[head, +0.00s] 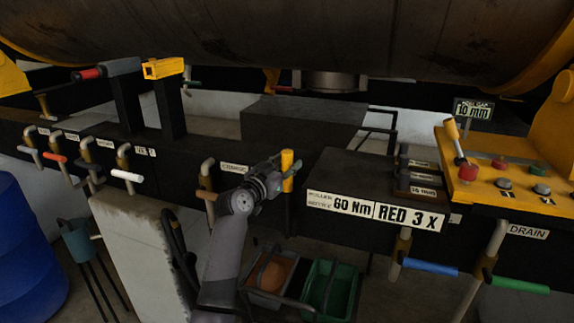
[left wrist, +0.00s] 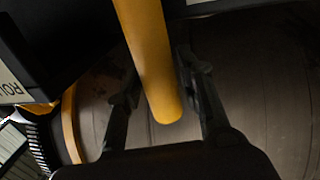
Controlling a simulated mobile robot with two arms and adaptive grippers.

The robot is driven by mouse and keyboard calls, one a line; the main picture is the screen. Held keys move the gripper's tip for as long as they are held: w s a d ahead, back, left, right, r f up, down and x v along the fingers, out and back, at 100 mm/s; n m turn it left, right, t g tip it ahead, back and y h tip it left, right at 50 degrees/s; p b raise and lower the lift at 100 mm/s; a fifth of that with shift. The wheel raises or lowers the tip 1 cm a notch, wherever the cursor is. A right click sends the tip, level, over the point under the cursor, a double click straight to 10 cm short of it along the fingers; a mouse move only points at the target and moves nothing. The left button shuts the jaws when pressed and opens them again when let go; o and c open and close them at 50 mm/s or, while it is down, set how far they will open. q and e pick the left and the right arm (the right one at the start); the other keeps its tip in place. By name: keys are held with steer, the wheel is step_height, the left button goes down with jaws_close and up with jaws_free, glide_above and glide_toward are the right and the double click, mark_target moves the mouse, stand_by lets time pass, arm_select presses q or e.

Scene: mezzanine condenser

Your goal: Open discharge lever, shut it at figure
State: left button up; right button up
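A yellow handle (head: 287,168) stands upright at the front of the dark bench, just left of the 60 Nm plate. No label naming it as the discharge lever is readable. My left gripper (head: 277,181) is at this handle, coming from the lower left. Part of the handle's mount is hidden behind the gripper. A small sign reading 10 mm (head: 474,110) stands above the control panel. My right gripper does not show.
Several levers with coloured grips line the bench front, including a white one (head: 126,176), a blue one (head: 430,267) and a green one (head: 520,285). A yellow panel (head: 500,185) is at right. Below are a green bin (head: 328,290) and a blue drum (head: 25,240).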

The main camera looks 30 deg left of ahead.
arm_select(q)
jaws_close()
stand_by(0.5)
steer(key=shift+s+f+b, duration=0.2)
steer(key=shift+f+b, duration=0.05)
steer(key=shift+b, duration=0.2)
steer(key=s+d+f+m+t+b, duration=0.1)
steer(key=s+t+b, duration=0.3)
steer(key=s+b, duration=0.5)
steer(key=d+b, duration=0.1)
steer(key=b, duration=0.4)
steer(key=shift+d+f+t+b, duration=0.15)
steer(key=shift+f+t+b, duration=0.2)
steer(key=shift+t, duration=0.05)
steer(key=shift+o, duration=1.8)
jaws_free()
